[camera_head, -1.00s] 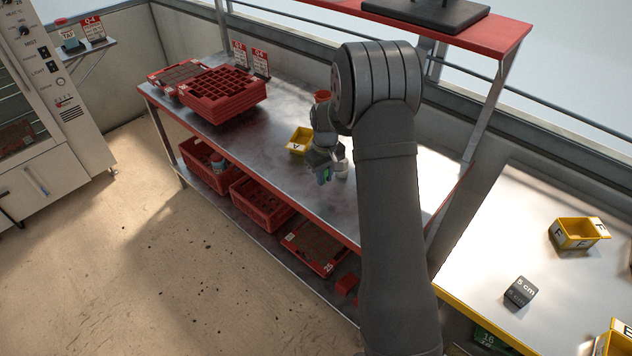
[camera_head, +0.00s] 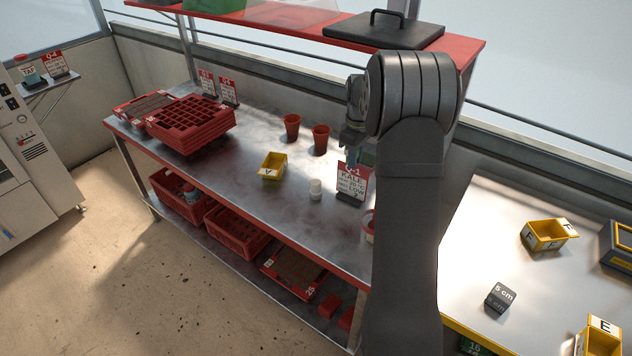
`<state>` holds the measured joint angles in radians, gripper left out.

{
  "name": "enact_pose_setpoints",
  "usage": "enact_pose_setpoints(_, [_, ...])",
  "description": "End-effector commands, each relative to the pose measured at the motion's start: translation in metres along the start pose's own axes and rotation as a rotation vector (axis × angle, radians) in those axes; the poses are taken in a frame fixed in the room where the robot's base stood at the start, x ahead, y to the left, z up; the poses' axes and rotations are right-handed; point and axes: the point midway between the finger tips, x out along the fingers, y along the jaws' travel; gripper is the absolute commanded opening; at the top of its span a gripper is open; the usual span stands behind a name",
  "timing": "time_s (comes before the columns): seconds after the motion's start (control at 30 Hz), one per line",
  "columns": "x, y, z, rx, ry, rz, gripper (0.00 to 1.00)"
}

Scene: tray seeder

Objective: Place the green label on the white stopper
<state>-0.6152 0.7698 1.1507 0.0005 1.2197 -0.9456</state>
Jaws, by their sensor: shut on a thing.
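A small white cylinder, which looks like the white stopper (camera_head: 316,188), stands upright on the metal bench near its front edge. My gripper (camera_head: 353,157) is raised behind and to the right of it, just above the Q-1 sign, and is apart from the stopper. It is shut. A green patch (camera_head: 368,158) shows beside the fingers, partly hidden by my arm; it looks like the green label held there, though its outline is too small to make out.
The red-and-white Q-1 sign (camera_head: 352,182) stands right below my gripper. Red cups (camera_head: 321,139) and a yellow bin (camera_head: 273,165) stand nearby. Stacked red trays (camera_head: 190,130) fill the bench's left end. A red shelf (camera_head: 456,57) overhangs behind.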

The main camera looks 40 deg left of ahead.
Motion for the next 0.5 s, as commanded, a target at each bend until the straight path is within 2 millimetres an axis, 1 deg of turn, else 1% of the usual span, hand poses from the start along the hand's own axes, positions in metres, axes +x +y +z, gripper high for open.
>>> enact_pose_setpoints(0.07, [0.003, 0.002, -0.007, -0.013, -0.001, -0.002, 0.00])
enact_pose_setpoints(0.13, [0.011, -0.001, -0.019, -0.016, -0.002, -0.003, 0.00])
enact_pose_setpoints(0.4, [0.048, -0.015, -0.080, -0.015, -0.002, -0.003, 0.00])
enact_pose_setpoints(0.5, [0.058, -0.018, -0.097, -0.014, -0.002, -0.002, 0.00])
